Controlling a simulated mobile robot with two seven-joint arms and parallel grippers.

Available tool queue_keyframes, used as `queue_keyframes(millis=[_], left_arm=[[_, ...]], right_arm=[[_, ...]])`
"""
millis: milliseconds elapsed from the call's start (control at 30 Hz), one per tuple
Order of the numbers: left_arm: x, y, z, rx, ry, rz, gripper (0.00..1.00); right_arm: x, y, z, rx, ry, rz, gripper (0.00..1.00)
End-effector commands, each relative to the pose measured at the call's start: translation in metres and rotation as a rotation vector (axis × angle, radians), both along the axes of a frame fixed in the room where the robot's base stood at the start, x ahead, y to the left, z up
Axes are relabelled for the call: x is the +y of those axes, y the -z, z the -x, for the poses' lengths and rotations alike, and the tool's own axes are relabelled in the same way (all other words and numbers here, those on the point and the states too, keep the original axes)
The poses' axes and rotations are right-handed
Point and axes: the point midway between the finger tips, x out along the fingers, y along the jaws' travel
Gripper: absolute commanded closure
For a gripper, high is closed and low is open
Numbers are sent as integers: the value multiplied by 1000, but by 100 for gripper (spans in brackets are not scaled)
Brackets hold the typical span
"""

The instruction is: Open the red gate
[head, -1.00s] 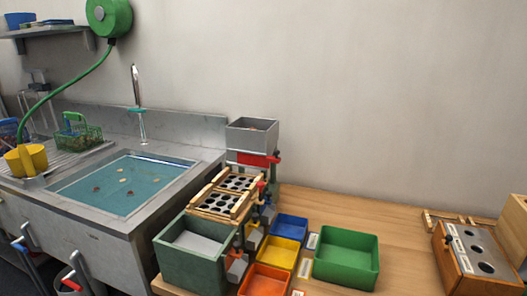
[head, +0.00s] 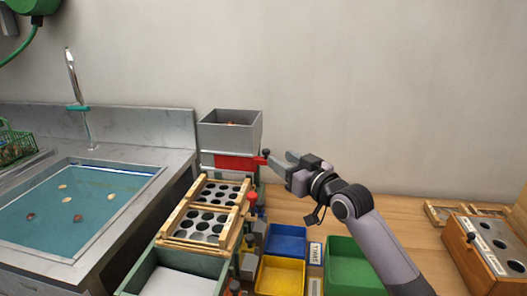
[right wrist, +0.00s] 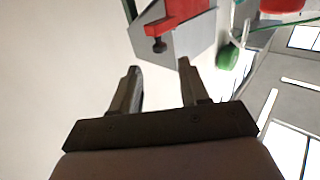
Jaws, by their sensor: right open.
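The red gate (head: 234,162) is a flat red slide under the grey hopper (head: 230,132). Its red end with a dark knob (head: 266,153) sticks out to the right. The gate also shows at the top of the right wrist view (right wrist: 178,12), with its dark knob (right wrist: 159,46). My right gripper (head: 280,160) is open and empty, just right of the knob. In the right wrist view its fingertips (right wrist: 158,67) stand apart on either side of the knob's line, with the knob just beyond them. My left gripper is not in view.
Below the hopper is a wooden-framed rack with round holes (head: 178,240). Blue (head: 287,240), yellow (head: 280,276) and green (head: 352,262) bins stand on the bench below my right arm. A sink (head: 20,222) is at left. The wall behind is bare.

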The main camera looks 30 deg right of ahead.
Motion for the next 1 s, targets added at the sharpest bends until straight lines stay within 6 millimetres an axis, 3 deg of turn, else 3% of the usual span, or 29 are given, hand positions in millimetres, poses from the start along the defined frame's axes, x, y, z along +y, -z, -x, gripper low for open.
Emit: queue_keyframes(millis=[433,900,933,1000], left_arm=[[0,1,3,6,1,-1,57],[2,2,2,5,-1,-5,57],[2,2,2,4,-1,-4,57],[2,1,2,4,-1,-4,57]], right_arm=[[8,0,-52,1,0,0,55],[10,1,-62,1,0,0,55],[10,1,-62,1,0,0,58],[10,1,-62,1,0,0,81]])
